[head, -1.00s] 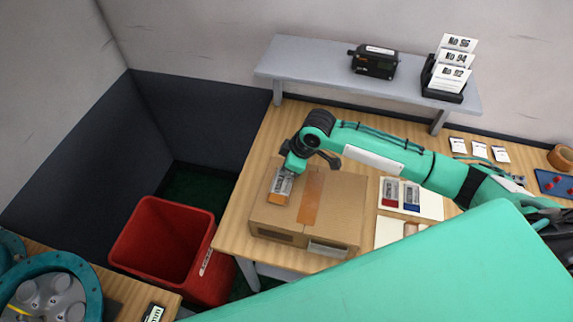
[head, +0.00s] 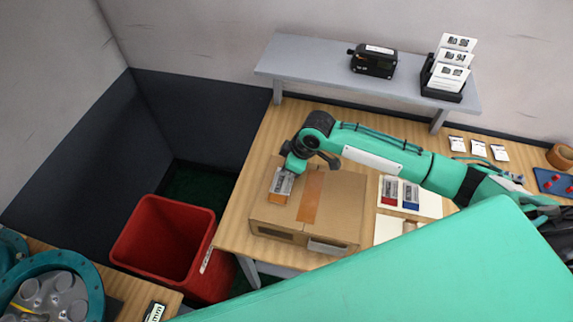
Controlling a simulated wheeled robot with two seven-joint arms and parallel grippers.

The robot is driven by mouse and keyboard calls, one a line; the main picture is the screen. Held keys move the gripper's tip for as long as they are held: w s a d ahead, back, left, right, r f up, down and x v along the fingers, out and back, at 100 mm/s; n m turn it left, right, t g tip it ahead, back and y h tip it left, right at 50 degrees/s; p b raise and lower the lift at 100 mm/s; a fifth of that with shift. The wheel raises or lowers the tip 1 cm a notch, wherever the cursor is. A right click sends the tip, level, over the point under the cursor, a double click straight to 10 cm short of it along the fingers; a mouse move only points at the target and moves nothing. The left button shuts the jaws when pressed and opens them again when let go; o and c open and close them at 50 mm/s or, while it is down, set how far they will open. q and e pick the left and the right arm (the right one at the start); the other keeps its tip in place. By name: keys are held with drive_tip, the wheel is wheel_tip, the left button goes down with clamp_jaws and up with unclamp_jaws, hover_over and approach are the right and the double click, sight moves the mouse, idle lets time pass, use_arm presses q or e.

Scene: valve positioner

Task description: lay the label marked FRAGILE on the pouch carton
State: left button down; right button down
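The brown pouch carton (head: 337,205) stands on the wooden table, with an orange tape strip along its top. An orange-and-grey label (head: 282,184) lies on or just above the left part of the carton's top; its print is too small to read. My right gripper (head: 290,168) is directly at the label's far end, pointing down. Its fingertips are hidden, so I cannot tell whether they grip the label. A red label (head: 389,190) and a blue label (head: 411,196) are on a pale sheet right of the carton. My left gripper is out of view.
A red bin (head: 160,245) stands on the floor left of the table. A grey shelf (head: 320,72) at the back holds a black device (head: 373,61) and a card holder (head: 443,88). My large green arm link covers the front right.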

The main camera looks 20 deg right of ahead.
drive_tip(key=shift+r+p, duration=0.1)
drive_tip(key=shift+p, duration=0.25)
idle(0.3)
drive_tip(key=shift+f+p, duration=0.2)
drive_tip(key=shift+p, duration=0.15)
idle(0.4)
drive_tip(key=c, duration=2.1)
unclamp_jaws()
drive_tip(key=shift+c, duration=0.2)
drive_tip(key=o, duration=0.5)
drive_tip(key=shift+o, duration=0.2)
drive_tip(key=b+v, duration=0.3)
drive_tip(key=v, duration=1)
drive_tip(key=shift+d+r+b, duration=0.2)
drive_tip(key=shift+r+b, duration=0.1)
